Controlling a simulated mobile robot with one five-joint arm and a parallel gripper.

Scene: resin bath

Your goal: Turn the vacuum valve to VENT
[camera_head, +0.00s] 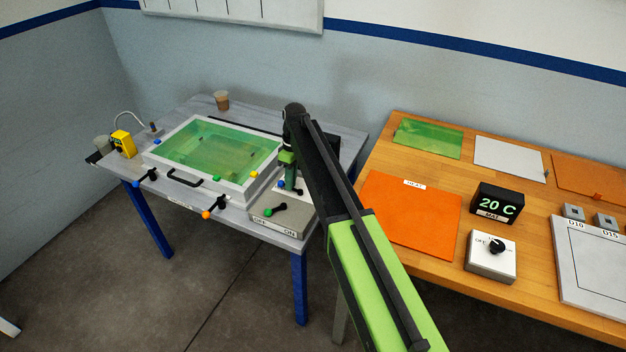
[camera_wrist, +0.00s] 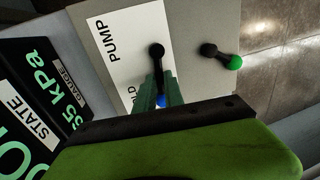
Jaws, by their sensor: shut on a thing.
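The vacuum valve is a black lever (camera_wrist: 157,52) with a blue tip (camera_wrist: 161,101), on a white label plate (camera_wrist: 126,47) in the wrist view. The plate reads PUMP near the pivot, with part of another word ending in "LD" below. No VENT mark shows. The lever points toward my gripper (camera_wrist: 159,92), whose green fingers are shut on its blue-tipped end. In the head view my gripper (camera_head: 289,180) is low over the grey valve box (camera_head: 290,219) at the table's right front, and my arm hides part of the valve.
A second lever with a green tip (camera_wrist: 235,62) is beside the valve. A dark gauge display (camera_wrist: 50,80) reads "35 kPa", its left part cut off. In the head view, a white-framed green bath (camera_head: 243,190) stands left of the box. A wooden table (camera_head: 455,265) is at the right.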

